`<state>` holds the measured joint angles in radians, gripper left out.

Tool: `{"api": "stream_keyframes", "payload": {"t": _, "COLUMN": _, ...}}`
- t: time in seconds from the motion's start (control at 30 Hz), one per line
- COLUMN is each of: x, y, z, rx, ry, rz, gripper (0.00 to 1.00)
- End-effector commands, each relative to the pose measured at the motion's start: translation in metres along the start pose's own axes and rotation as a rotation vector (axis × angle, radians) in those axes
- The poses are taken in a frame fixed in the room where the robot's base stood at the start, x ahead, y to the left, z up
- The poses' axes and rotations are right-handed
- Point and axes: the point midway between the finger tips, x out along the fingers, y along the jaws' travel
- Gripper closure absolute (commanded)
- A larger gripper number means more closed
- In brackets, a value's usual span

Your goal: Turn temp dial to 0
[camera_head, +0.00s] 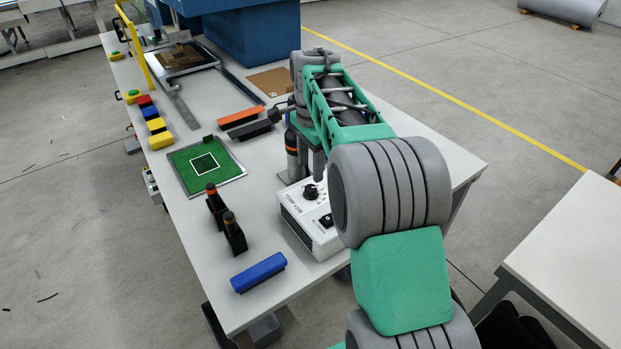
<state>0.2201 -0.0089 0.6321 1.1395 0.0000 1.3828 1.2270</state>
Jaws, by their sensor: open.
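A white control box (297,222) with a vented side stands near the right edge of the white table. The dial's pointer and scale are too small to read. My gripper (312,170) points down just above and behind the dial, open, with a grey finger showing. It appears apart from the dial, but the exact gap cannot be told. My arm hides the box's right part.
A dark upright tool with an orange band (291,152) stands close beside my gripper. Table between mat and box is clear.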

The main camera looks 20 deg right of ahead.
Motion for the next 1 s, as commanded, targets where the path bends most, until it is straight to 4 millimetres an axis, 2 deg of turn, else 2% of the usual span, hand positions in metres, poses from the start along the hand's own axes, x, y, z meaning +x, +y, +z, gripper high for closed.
{"api": "stream_keyframes", "payload": {"t": 0.13, "x": 0.018, "y": 0.0, "z": -0.001, "rx": 0.009, "ry": -0.001, "rz": 0.003, "gripper": 0.46}}
{"api": "stream_keyframes", "payload": {"t": 0.33, "x": 0.056, "y": 0.0, "z": -0.001, "rx": 0.007, "ry": -0.001, "rz": 0.002, "gripper": 0.46}}
{"api": "stream_keyframes", "payload": {"t": 0.47, "x": 0.071, "y": 0.0, "z": -0.001, "rx": 0.007, "ry": 0.0, "rz": -0.001, "gripper": 0.46}}
{"api": "stream_keyframes", "payload": {"t": 0.73, "x": 0.076, "y": -0.001, "z": -0.001, "rx": 0.006, "ry": 0.001, "rz": -0.003, "gripper": 0.46}}
{"api": "stream_keyframes", "payload": {"t": 1.0, "x": 0.075, "y": -0.001, "z": -0.001, "rx": 0.005, "ry": 0.001, "rz": -0.004, "gripper": 0.68}}
